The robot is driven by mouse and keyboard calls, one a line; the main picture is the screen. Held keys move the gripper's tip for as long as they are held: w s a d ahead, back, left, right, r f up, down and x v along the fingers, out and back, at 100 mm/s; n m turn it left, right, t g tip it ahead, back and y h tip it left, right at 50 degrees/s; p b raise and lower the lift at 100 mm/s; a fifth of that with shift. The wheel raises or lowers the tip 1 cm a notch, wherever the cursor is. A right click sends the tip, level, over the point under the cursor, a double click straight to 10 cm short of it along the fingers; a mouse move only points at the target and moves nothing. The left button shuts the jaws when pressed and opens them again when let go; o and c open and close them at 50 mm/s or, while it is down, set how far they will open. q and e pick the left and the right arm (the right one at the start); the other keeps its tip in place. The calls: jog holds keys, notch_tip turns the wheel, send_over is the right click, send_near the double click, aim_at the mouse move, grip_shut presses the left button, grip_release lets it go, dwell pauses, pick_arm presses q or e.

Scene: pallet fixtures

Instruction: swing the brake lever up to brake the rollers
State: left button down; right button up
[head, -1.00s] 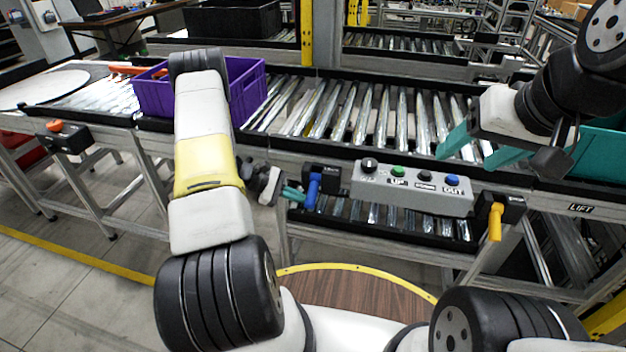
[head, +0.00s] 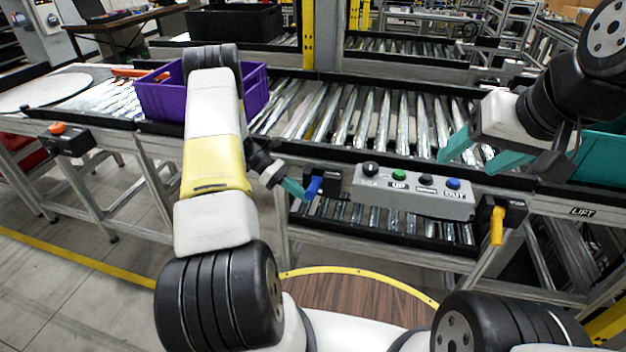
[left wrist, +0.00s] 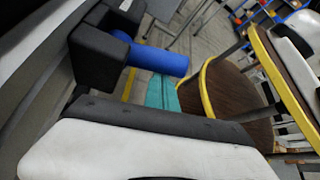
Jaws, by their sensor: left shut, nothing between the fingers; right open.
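A lever with a blue handle (head: 313,188) sits on a black block at the left end of the grey button panel (head: 412,191). The handle points down and a little left. It also shows in the left wrist view (left wrist: 158,60). A yellow-handled lever (head: 496,226) hangs down at the panel's right end. The small labels on the lever blocks are unreadable. My left gripper (head: 293,188) is shut and empty, its teal tips just left of the blue handle; I cannot tell whether they touch. My right gripper (head: 484,154) is open above the rollers at the right.
Metal rollers (head: 372,120) run behind the panel. A purple crate (head: 160,98) stands on the conveyor behind my left arm, and a teal crate (head: 606,150) is at the far right.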

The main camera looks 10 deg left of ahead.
pick_arm(q)
jog(key=shift+w+r+n+g, duration=0.1)
jog(key=shift+r+n+g, duration=0.25)
jog(key=shift+r, duration=0.35)
jog(key=shift+r, duration=0.15)
notch_tip(320, 180, down, 4)
jog(key=s+a, duration=0.1)
jog(key=s, duration=0.1)
jog(key=v, duration=1)
jog(key=shift+w, duration=0.3)
jog(key=shift+r, duration=0.1)
